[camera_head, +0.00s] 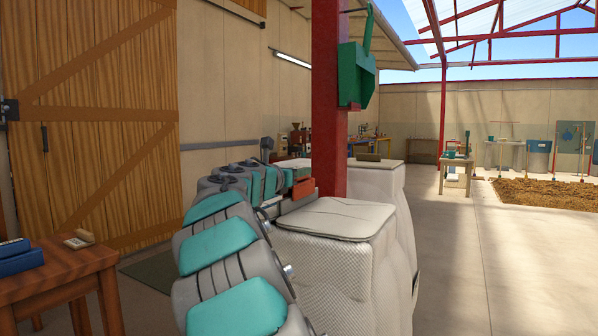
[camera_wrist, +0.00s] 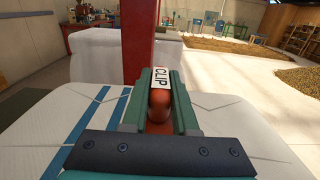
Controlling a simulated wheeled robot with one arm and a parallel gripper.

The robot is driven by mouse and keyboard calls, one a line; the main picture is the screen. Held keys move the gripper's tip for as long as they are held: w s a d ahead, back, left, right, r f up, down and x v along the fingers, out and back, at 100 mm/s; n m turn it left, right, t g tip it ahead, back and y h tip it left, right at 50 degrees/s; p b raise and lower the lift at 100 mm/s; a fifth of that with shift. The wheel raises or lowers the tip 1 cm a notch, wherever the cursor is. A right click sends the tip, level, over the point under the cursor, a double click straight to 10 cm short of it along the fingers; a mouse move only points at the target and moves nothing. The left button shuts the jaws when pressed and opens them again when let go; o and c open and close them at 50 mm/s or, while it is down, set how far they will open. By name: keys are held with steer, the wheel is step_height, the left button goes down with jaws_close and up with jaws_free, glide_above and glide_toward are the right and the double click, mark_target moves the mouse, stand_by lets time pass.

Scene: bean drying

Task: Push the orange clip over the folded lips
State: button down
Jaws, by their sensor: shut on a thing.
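My gripper (camera_wrist: 160,76) is shut on the orange clip (camera_wrist: 158,104), which has a white label reading "CLIP". The clip sits between the two green jaws in the wrist view. In the head view the orange clip (camera_head: 302,187) shows at the end of my arm, by the back left edge of the near white sack (camera_head: 345,255). In the wrist view, a pale sack surface with blue stripes (camera_wrist: 80,130) spreads under the jaws. The folded lips cannot be made out clearly; whether the clip touches them is hidden.
A red post (camera_head: 328,100) with a green box (camera_head: 355,75) stands close behind the gripper. Another pale sack (camera_head: 378,178) stands behind the near one, with a small brown object (camera_head: 369,157) on top. A wooden table (camera_head: 60,268) is at left. Open floor lies to the right.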

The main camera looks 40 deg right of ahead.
steer(key=shift+f+b, duration=0.4)
steer(key=shift+f, duration=0.6)
steer(key=c, duration=0.6)
jaws_free()
steer(key=v, duration=0.8)
steer(key=shift+d, duration=0.1)
